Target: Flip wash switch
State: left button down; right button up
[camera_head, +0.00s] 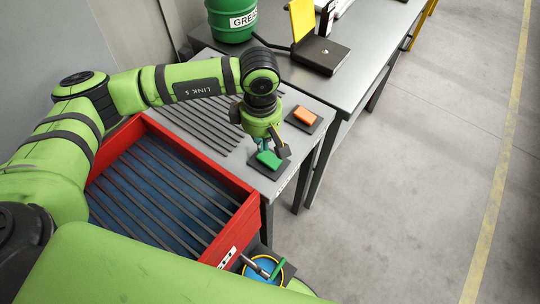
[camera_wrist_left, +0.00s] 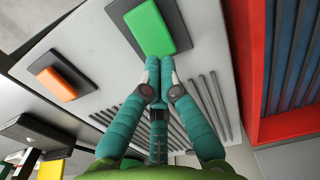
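A green rocker switch (camera_head: 269,159) sits on a dark square plate on the grey bench top; it also shows at the top of the left wrist view (camera_wrist_left: 158,27). An orange rocker switch (camera_head: 304,116) sits on a similar plate beyond it and appears at left in the left wrist view (camera_wrist_left: 57,84). I cannot read which one is the wash switch. My left gripper (camera_head: 265,147) is over the green switch. In the left wrist view its teal fingers (camera_wrist_left: 159,68) are closed together, empty, with tips at the green switch's edge; contact is unclear. My right gripper is not seen.
A red-walled tray (camera_head: 240,225) with dark bars over blue stands beside the bench, under my left arm. Slats lie on the bench (camera_head: 285,183). A green grease drum (camera_head: 228,20) and a black box with a yellow lid (camera_head: 320,54) stand behind. The floor at right is clear.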

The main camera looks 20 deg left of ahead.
pick_arm(q)
jog(key=shift+f+b, duration=0.3)
jog(key=shift+b, duration=0.05)
dwell(0.5)
jog(key=shift+f+b, duration=1.05)
jog(key=shift+b, duration=0.05)
dwell(0.5)
jog(key=shift+r+p, duration=0.4)
jog(key=shift+r, duration=0.45)
jog(key=shift+r+p, duration=1)
jog(key=shift+r, duration=1.65)
